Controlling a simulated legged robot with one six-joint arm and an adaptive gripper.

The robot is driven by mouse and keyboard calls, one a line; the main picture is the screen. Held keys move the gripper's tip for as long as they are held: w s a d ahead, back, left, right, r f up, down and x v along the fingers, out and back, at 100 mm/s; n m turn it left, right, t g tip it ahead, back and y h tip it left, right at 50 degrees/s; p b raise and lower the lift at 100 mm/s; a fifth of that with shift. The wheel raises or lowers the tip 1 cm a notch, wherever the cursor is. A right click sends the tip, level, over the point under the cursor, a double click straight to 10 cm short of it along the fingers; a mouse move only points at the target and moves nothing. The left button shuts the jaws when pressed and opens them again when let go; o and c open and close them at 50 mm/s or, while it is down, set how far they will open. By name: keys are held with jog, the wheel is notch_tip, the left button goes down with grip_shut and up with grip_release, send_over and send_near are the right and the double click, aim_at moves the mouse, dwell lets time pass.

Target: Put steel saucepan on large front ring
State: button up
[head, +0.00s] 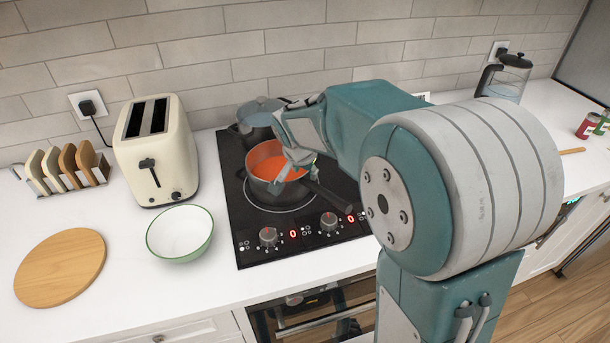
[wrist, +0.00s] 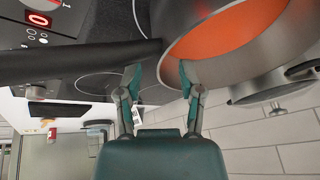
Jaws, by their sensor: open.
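The steel saucepan (head: 262,188) holds orange contents and appears to stand on the large front ring (head: 248,200) of the black cooktop, with part of the ring showing around its base. Its dark handle (head: 327,197) points toward the front right. In the wrist view the saucepan wall (wrist: 212,72) is at the upper right and the handle (wrist: 70,62) runs to the left. My gripper (head: 291,168) is open beside the pan where the handle joins. In the wrist view its empty fingertips (wrist: 158,76) are close to the handle and wall; contact cannot be told.
A lidded pot (head: 255,118) stands behind the saucepan. A cream toaster (head: 155,155), a green-rimmed bowl (head: 180,233) and a round wooden board (head: 60,268) are at left. Control knobs (head: 329,221) line the cooktop front. My arm covers the right side.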

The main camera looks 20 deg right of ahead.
jog(key=v, duration=0.8)
jog(key=s+n+t+y, duration=0.1)
jog(key=s+n, duration=0.8)
jog(key=s, duration=1.4)
jog(key=shift+a+r+y, duration=0.2)
jog(key=shift+a+y, duration=0.2)
jog(key=shift+y, duration=0.3)
jog(key=shift+o, duration=0.4)
jog(key=shift+s, duration=0.1)
